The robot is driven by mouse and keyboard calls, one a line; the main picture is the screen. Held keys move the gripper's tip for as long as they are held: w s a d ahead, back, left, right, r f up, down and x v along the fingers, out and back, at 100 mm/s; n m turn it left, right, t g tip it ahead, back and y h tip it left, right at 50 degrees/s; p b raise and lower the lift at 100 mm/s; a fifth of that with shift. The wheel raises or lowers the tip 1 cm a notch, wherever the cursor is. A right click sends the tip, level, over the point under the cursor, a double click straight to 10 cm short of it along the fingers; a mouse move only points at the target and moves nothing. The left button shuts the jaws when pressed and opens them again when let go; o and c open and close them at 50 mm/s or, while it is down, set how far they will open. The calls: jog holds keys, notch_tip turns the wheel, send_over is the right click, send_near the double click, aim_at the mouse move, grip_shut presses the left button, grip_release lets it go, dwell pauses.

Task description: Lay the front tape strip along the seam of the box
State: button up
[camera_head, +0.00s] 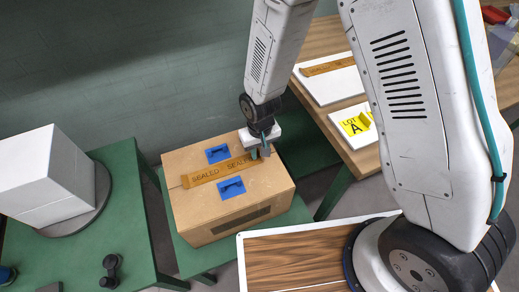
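A cardboard box (183,217) stands on a green stand in the middle. An amber tape strip (206,175) printed "SEALED" runs across the box top, between two blue pieces. Its left end reaches close to the box's left edge. My gripper (260,152) is at the strip's right end, pointing down at the box top. It hides that end, so I cannot tell whether the fingers hold it, or whether the strip lies flat everywhere. A second amber strip (328,66) lies on a white board at the back right.
The blue pieces (217,154) (232,188) flank the strip. A white block (45,178) sits on a round grey plate on the left green table (125,200). A white panel with a yellow "LOT A" label (355,125) lies on the wooden table (325,38). My arm covers the right side.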

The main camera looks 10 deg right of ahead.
notch_tip(320, 180, up, 12)
jog(key=shift+r, duration=0.2)
dwell(0.4)
jog(key=s+d+r, duration=0.1)
jog(key=d+r, duration=0.5)
jog(key=r, duration=0.3)
jog(key=s+d+r+m, duration=0.1)
jog(key=s+d+r, duration=0.6)
jog(key=s+r, duration=0.1)
jog(key=s+d+r+m+t, duration=0.1)
jog(key=s+d+r+m, duration=0.1)
jog(key=s+d+r, duration=0.5)
jog(key=s, duration=0.3)
jog(key=shift+s+d+r, duration=0.3)
jog(key=shift+d+r, duration=0.05)
